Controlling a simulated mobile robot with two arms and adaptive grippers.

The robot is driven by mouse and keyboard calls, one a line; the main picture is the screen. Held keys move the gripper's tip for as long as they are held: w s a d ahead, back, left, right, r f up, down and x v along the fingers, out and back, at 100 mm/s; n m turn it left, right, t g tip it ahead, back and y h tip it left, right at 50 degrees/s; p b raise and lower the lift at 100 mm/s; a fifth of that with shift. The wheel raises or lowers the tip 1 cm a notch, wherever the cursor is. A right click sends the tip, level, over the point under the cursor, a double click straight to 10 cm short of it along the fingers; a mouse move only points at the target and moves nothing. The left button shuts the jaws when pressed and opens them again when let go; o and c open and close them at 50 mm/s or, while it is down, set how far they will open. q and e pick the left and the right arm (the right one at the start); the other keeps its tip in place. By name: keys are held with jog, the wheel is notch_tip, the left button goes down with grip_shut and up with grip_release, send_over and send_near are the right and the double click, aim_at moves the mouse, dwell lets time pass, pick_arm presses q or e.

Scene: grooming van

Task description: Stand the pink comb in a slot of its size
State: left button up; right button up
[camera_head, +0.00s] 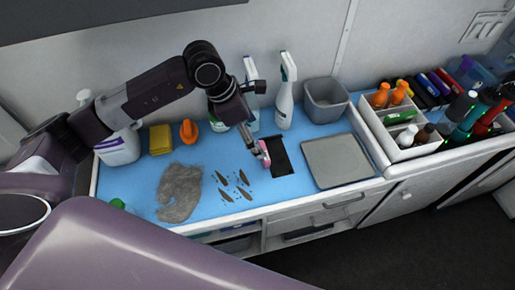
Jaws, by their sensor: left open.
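A small pink piece (264,153), which looks like part of the pink comb, shows at the left edge of a flat black rectangle (282,158) on the blue mat. My left gripper (256,147) reaches down right beside the pink piece, its fingers open. The gripper partly hides the pink piece, and I cannot tell whether they touch. At the right, a white organizer (392,160) holds bottles, with a row of narrow dark, purple and red items (432,88) behind. No free slot can be made out clearly. My right gripper is not in view.
The blue mat (215,165) carries grey fur (180,192), brown marks (230,190), a yellow sponge (160,139) and an orange object (189,131). Spray bottles (285,98) and a grey bin (325,100) stand behind. A grey tray (338,161) lies right of the black rectangle.

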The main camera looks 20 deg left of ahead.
aim_at(266, 161)
pick_arm(q)
jog(key=f, duration=0.1)
jog(key=d+f+p, duration=0.1)
jog(key=f, duration=0.1)
jog(key=shift+f+n, duration=0.25)
jog(key=shift+n, duration=0.05)
jog(key=p+x, duration=0.1)
jog(key=x, duration=0.2)
jog(key=shift+s+f+p, duration=0.1)
jog(key=shift+f+p, duration=0.2)
jog(key=shift+p, duration=0.05)
jog(key=shift+f, duration=0.35)
jog(key=c, duration=1.1)
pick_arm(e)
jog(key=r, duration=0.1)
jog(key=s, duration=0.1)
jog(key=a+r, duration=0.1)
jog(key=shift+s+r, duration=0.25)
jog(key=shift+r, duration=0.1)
